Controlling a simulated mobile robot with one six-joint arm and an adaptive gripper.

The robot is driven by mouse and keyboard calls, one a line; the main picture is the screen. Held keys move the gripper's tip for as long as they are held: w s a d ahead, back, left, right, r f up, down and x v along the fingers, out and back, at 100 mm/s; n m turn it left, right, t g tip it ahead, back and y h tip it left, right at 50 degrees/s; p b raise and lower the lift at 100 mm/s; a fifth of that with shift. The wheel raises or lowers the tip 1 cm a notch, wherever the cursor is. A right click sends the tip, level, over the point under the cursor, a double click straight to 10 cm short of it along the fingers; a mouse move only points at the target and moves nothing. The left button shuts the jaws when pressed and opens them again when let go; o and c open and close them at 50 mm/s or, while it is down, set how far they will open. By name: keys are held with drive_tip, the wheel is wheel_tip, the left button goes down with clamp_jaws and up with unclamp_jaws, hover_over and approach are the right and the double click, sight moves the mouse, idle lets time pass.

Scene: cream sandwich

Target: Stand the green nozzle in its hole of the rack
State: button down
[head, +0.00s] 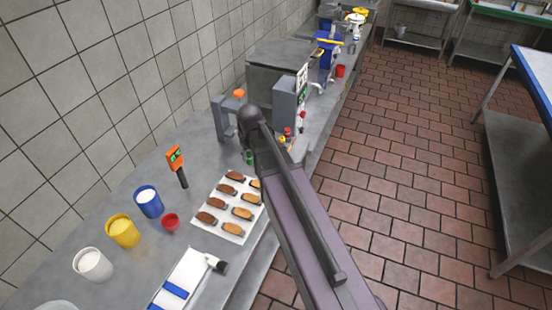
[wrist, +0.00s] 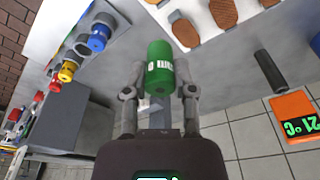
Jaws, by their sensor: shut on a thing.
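The green nozzle (wrist: 160,68) is a green cylinder with pale lettering, held between the fingertips of my gripper (wrist: 159,90) in the wrist view. In the head view a small part of the green nozzle (head: 249,157) shows beside my arm, above the counter near the baking tray. My gripper is shut on it, and my arm hides most of the gripper in the head view. A grey stand (head: 224,118) with an orange-topped piece stands behind on the counter; I cannot tell whether it is the rack. No empty hole is clearly visible.
A white tray (head: 237,236) holds several brown and golden shells. An orange thermometer (head: 175,158) and blue (head: 149,202), yellow (head: 123,231) and white (head: 92,264) tubs stand at left. Small coloured pieces, including a blue one (wrist: 98,36), lie left in the wrist view.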

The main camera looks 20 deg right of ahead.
drive_tip(key=s+d+f+m+b, duration=0.1)
drive_tip(key=s+d+f+b, duration=0.1)
drive_tip(key=d, duration=0.7)
drive_tip(key=s+d+f+b, duration=0.3)
drive_tip(key=s+d, duration=0.1)
drive_tip(key=d, duration=0.6)
drive_tip(key=shift+m, duration=0.4)
drive_tip(key=shift+w, duration=0.1)
drive_tip(key=w+a, duration=0.1)
drive_tip(key=w, duration=0.3)
drive_tip(key=w+a+f+b, duration=0.1)
drive_tip(key=w+a, duration=0.1)
drive_tip(key=w, duration=0.3)
drive_tip(key=w+a, duration=0.2)
drive_tip(key=w, duration=0.2)
drive_tip(key=shift+w+f, duration=0.2)
drive_tip(key=shift+w, duration=0.15)
drive_tip(key=shift+w+a, duration=0.15)
drive_tip(key=shift+w, duration=0.3)
drive_tip(key=shift+w+a+f+b, duration=0.1)
drive_tip(key=shift+w+f+b, duration=0.15)
drive_tip(key=shift+b, duration=0.2)
drive_tip(key=shift+s+f+b, duration=0.1)
drive_tip(key=shift+f+b, duration=1.5)
drive_tip(key=shift+f, duration=0.1)
